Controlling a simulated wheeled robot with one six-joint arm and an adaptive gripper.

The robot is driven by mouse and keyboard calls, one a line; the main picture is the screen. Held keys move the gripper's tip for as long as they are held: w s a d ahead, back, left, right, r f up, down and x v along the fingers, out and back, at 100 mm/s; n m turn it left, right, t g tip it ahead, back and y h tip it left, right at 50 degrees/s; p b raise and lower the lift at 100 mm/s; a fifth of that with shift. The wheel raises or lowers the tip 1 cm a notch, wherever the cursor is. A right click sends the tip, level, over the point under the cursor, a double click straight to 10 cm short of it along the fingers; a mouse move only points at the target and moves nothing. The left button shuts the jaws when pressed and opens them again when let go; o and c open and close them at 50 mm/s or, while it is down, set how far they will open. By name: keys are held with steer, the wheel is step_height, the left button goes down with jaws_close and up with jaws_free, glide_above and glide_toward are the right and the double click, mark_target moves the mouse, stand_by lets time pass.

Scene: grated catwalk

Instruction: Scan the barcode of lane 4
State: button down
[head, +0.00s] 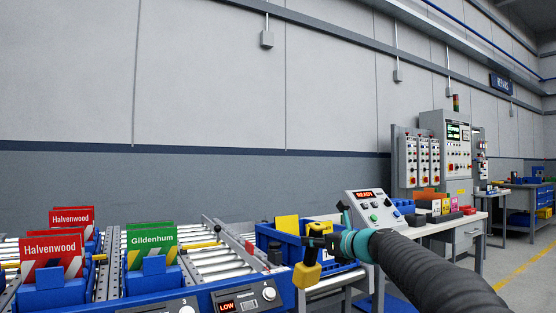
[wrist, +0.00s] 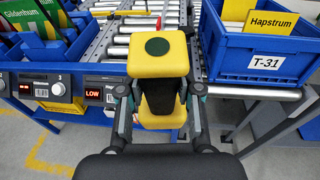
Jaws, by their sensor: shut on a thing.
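My gripper (head: 322,240) is shut on a yellow-and-black device, which looks like a hand scanner (head: 306,275). In the wrist view my gripper (wrist: 160,92) has a finger on each side of the scanner's black middle. The scanner's yellow block with a dark green disc (wrist: 158,57) faces the wrist camera. It is held above the front edge of the roller lanes (wrist: 135,40). A lane panel with a red LOW display (wrist: 93,95) is left of the scanner; the panel beside it is marked 3 (wrist: 60,78).
A blue crate labelled T-31 (wrist: 265,64) with a yellow Hapstrum card (wrist: 268,22) is right of the scanner. Blue holders carry green Gildenhum (head: 152,238) and red Halvenwood cards (head: 52,250) at left. A sloped console reading READY (head: 372,208) stands on the bench behind.

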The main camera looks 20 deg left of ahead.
steer(key=s+a+r+t, duration=0.1)
steer(key=s+a+r, duration=0.1)
steer(key=s+r, duration=0.5)
steer(key=s+a+r+m, duration=0.1)
steer(key=s+a+r, duration=0.1)
steer(key=r, duration=0.9)
steer(key=s+a+r+t, duration=0.1)
steer(key=s+a+r, duration=0.1)
steer(key=s+r, duration=0.5)
steer(key=w+a+f, duration=0.1)
steer(key=w+f, duration=0.1)
steer(key=f, duration=0.4)
steer(key=w+a+f+b, duration=0.1)
steer(key=w+a+f, duration=0.1)
steer(key=f, duration=0.5)
steer(key=shift+w+a+f, duration=0.15)
steer(key=shift+w+a, duration=0.15)
steer(key=shift+w, duration=0.4)
stand_by(0.4)
steer(key=s+d+r+p, duration=0.1)
steer(key=s+d+r, duration=0.2)
steer(key=d+r, duration=0.1)
steer(key=shift+s+d+r, duration=0.15)
steer(key=shift+s+r, duration=0.2)
steer(key=shift+r, duration=0.5)
